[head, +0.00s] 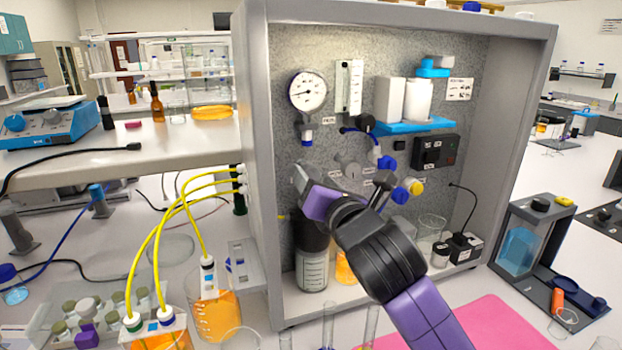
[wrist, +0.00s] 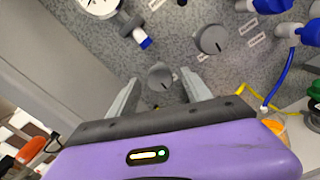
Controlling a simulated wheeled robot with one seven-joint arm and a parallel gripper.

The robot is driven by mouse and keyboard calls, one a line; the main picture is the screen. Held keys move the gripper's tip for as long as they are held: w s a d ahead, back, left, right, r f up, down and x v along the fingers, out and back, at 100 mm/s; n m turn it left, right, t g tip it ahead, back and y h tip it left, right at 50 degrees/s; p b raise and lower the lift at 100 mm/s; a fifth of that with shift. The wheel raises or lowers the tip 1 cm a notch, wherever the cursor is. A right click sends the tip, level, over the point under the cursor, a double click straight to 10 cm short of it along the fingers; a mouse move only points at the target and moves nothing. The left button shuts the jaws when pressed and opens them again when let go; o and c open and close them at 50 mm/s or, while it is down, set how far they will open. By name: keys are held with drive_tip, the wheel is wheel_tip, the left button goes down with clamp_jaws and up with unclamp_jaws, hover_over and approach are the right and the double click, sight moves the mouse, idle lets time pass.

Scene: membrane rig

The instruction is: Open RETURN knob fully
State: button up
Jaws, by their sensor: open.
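The grey panel carries two round grey knobs with small labels I cannot read, so I cannot tell which one is RETURN. In the wrist view one knob (wrist: 160,76) sits between the fingertips of my gripper (wrist: 160,80), with a gap on each side. The other knob (wrist: 210,40) is up and to the right, beyond the right finger; it also shows in the head view (head: 348,167). In the head view my gripper (head: 303,180) is at the panel's lower left and hides the knob between its fingers. The fingers are apart and empty.
A pressure gauge (head: 308,91) and a flowmeter (head: 348,87) are above. Blue-and-yellow fittings (head: 409,187) and a blue tube (wrist: 276,84) lie to the right. The cabinet's left wall (head: 258,150) is close to my gripper. Bottles and beakers stand below.

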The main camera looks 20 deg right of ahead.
drive_tip(key=s+b, duration=0.1)
drive_tip(key=s, duration=0.4)
drive_tip(key=shift+s, duration=0.1)
idle(0.3)
